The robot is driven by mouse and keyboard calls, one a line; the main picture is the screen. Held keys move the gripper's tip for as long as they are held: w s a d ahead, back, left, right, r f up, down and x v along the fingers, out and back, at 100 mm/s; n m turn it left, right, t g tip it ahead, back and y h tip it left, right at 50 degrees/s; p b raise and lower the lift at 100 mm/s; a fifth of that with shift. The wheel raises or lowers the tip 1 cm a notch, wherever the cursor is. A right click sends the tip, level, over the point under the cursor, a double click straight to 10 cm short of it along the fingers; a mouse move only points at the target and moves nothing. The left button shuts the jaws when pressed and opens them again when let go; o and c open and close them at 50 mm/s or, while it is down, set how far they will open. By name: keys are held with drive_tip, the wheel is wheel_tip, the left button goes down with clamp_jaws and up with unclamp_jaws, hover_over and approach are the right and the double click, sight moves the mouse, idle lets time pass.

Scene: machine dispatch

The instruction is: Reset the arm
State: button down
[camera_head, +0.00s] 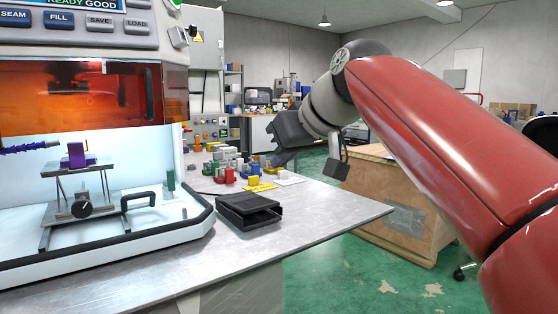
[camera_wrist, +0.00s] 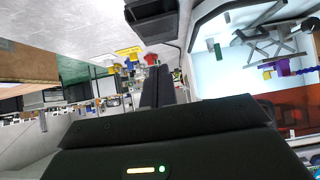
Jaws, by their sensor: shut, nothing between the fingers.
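My red and grey arm (camera_head: 430,130) reaches in from the right in the head view and bends down over the far end of the metal table.
A black open tray (camera_head: 248,210) lies on the metal table (camera_head: 320,204). Several small coloured pieces stand behind it, by a yellow piece (camera_head: 254,181). The machine (camera_head: 85,130) with orange window stands left.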

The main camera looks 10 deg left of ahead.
idle(0.5)
drive_tip(key=s+d+f+m+h+p, duration=0.25)
drive_tip(key=s+d+f, duration=0.35)
drive_tip(key=d, duration=0.4)
drive_tip(key=s+d+f+m+h+p, duration=0.1)
drive_tip(key=s+d+f+m+h, duration=0.25)
drive_tip(key=d+f, duration=0.55)
drive_tip(key=s+d+f+m, duration=0.2)
drive_tip(key=s+d+f, duration=0.2)
drive_tip(key=f, duration=0.3)
drive_tip(key=s+d+f+m+g+h+p, duration=0.1)
drive_tip(key=s+d+f, duration=0.3)
drive_tip(key=s+f, duration=0.3)
drive_tip(key=shift+d+m+h, duration=0.3)
drive_tip(key=shift+d+m, duration=0.05)
drive_tip(key=shift+m, duration=0.05)
